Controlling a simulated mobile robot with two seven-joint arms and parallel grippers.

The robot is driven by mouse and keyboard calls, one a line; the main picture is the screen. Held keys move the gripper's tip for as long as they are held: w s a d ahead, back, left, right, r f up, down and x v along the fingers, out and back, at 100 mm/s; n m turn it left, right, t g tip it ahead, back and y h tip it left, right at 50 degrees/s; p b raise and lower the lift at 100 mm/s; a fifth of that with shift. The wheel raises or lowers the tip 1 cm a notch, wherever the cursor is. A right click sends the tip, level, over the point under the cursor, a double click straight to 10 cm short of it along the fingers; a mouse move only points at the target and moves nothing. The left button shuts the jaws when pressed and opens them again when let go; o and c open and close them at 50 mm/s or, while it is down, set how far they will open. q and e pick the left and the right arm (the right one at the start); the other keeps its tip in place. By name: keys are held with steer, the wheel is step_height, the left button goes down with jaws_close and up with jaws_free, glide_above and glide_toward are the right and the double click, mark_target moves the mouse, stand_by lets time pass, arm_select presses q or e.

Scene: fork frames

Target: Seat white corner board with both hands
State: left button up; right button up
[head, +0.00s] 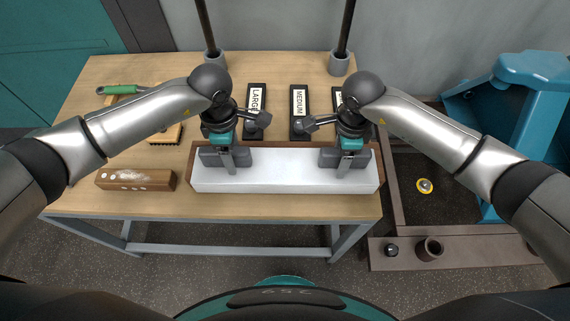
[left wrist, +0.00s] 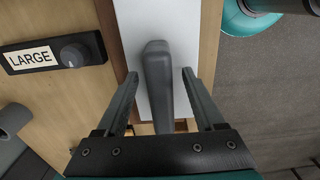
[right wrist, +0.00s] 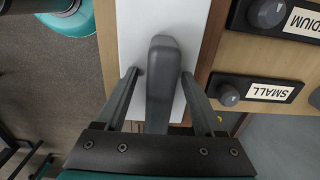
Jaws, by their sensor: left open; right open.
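The white board (head: 286,172) is a long white block lying along the table's front edge, with a brown wooden strip (head: 282,146) showing behind it. My left gripper (head: 226,160) is over its left part and my right gripper (head: 345,160) over its right part. Both point down and are open. In the left wrist view a grey bar (left wrist: 158,85) stands between the open fingers, over the white surface. A similar grey bar (right wrist: 162,85) stands between the right fingers. Gaps show beside the bars; I cannot tell whether they are fixed to the board. The board's underside is hidden.
Black plates marked LARGE (head: 255,100) and MEDIUM (head: 299,103) lie behind the board; one marked SMALL (right wrist: 257,90) is partly hidden by my right arm. A spotted wooden block (head: 135,180) lies left. A brown-framed bay (head: 397,190) and blue stand (head: 527,120) are right.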

arm_select(q)
steer(key=shift+c, duration=0.2)
arm_select(e)
steer(key=shift+c, duration=0.2)
arm_select(q)
jaws_close()
arm_select(e)
jaws_close()
arm_select(q)
steer(key=shift+r, duration=0.1)
stand_by(0.6)
